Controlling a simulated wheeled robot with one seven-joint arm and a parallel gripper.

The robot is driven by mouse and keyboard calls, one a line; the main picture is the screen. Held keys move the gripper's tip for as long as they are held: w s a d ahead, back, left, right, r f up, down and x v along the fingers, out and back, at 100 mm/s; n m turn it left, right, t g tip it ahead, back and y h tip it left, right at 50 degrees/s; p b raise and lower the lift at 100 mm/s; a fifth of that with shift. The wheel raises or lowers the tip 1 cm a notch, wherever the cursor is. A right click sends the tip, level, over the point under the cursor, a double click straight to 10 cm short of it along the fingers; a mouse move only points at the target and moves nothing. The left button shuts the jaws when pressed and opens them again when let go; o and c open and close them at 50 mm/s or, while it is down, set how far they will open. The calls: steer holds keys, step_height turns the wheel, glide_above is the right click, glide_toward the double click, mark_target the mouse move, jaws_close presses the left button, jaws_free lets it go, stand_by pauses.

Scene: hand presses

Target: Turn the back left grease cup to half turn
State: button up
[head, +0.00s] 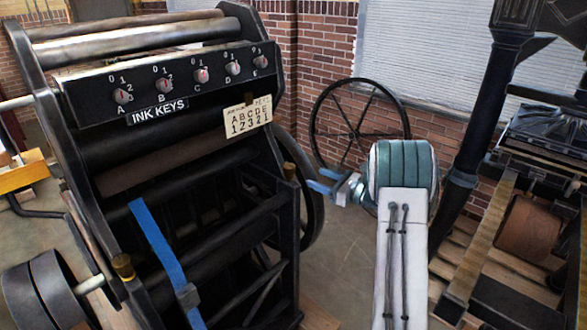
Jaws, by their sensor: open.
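The black press stands at the left with ink rollers and a row of ink keys. One small brass cup (122,266) sits low on its near left side frame. Another small brass cup (289,171) sits on the right side of its frame. I cannot tell which, if either, is the back left grease cup, and their turn marks are too small to read. My gripper (319,183) has blue fingers, is open and points left, to the right of the second brass cup and apart from it in the picture.
The ink key panel (165,82) and a card (248,117) reading ABCDE 12321 are on the press. A spoked wheel (360,125) stands behind my arm. A blue strap (165,260) hangs on the press front. A second press (455,170) is at the right.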

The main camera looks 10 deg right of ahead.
mark_target(294, 169)
steer(key=p+x, duration=0.2)
steer(key=x, duration=0.8)
steer(key=shift+w+a, duration=0.1)
steer(key=shift+a, duration=0.05)
steer(key=c, duration=1)
